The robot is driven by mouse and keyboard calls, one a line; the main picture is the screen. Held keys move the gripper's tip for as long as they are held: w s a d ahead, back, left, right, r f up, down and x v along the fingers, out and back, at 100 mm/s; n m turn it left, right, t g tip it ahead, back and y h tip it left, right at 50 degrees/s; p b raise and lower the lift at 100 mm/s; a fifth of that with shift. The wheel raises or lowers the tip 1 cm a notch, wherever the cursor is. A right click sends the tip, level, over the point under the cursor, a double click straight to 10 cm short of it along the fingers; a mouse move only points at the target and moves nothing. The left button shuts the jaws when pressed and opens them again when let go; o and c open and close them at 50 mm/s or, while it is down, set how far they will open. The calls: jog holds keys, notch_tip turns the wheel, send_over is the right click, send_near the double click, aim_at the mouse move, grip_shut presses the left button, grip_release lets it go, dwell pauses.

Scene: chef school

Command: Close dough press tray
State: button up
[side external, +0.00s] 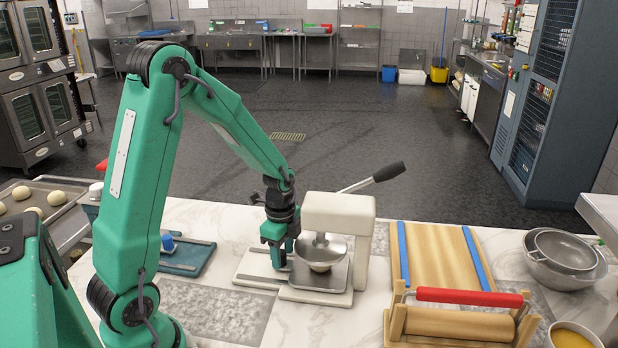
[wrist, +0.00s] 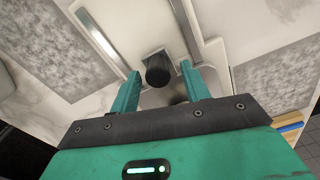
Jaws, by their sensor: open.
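The white dough press (side external: 338,215) stands on the marble table with its lever raised to the right. Its tray (side external: 336,276), a grey metal plate, lies on the pale base under the round metal press head (side external: 323,246). A pale dough piece (side external: 319,267) shows beneath the head. My gripper (side external: 280,262) points down at the press's left side, over the base and its rails. In the wrist view, my gripper's (wrist: 160,78) two teal fingers are open, with a black knob (wrist: 157,70) between them. I cannot tell whether either finger touches it. My gripper hides part of the base.
A wooden board (side external: 430,258) with blue strips and a red-handled roller (side external: 465,298) lies to the right of the press. Metal bowls (side external: 565,260) stand at the far right. A teal board (side external: 188,257) lies left of the press. A dough tray (side external: 60,222) is at far left.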

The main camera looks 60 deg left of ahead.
jog(key=shift+r, duration=3.65)
jog(key=shift+s+d+r+n, duration=0.2)
jog(key=shift+d+r+n, duration=0.2)
jog(key=shift+r, duration=0.25)
jog(key=s+d+r+n+t, duration=0.5)
jog(key=s+d+r+n, duration=0.5)
jog(key=s+r+n, duration=0.1)
jog(key=shift+s+r+t, duration=0.3)
jog(key=shift+s+r, duration=0.1)
jog(key=shift+r, duration=0.15)
